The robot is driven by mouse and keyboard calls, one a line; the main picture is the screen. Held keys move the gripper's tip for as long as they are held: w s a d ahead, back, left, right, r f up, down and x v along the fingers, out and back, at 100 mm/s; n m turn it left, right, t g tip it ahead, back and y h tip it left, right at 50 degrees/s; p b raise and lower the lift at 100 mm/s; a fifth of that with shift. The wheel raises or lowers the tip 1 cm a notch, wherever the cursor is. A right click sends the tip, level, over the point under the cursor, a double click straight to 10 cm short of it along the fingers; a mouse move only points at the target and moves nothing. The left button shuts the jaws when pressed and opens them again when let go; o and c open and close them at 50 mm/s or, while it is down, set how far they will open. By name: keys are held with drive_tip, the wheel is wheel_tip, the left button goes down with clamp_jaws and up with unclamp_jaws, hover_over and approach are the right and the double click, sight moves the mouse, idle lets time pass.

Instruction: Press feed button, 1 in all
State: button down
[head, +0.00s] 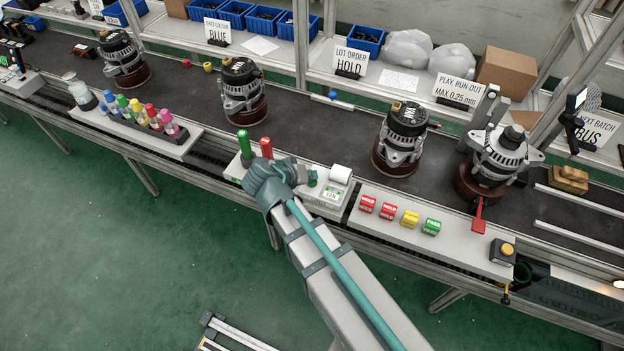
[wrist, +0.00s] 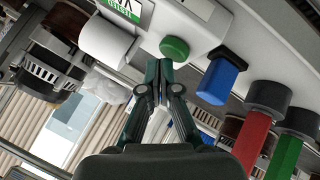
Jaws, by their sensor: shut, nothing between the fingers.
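My gripper (wrist: 160,64) is shut and empty. Its fingertips are close to the green button in the wrist view; I cannot tell whether they touch it. In the head view my gripper (head: 298,174) is over the bench's front strip, left of the printer, and partly hides the housing. The button carries no readable label, so I cannot confirm its function.
Beside the button stand blue (wrist: 222,76), red (wrist: 254,138) and green (wrist: 287,152) handled gauges. Alternators (head: 403,135) stand on the dark conveyor. Coloured HOLD and PASS blocks (head: 410,218) and a yellow-topped button box (head: 502,252) lie to the right.

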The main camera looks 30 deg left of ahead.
drive_tip(key=shift+r, duration=0.4)
drive_tip(key=shift+r, duration=0.1)
drive_tip(key=shift+r+p, duration=1.2)
drive_tip(key=shift+r, duration=1.25)
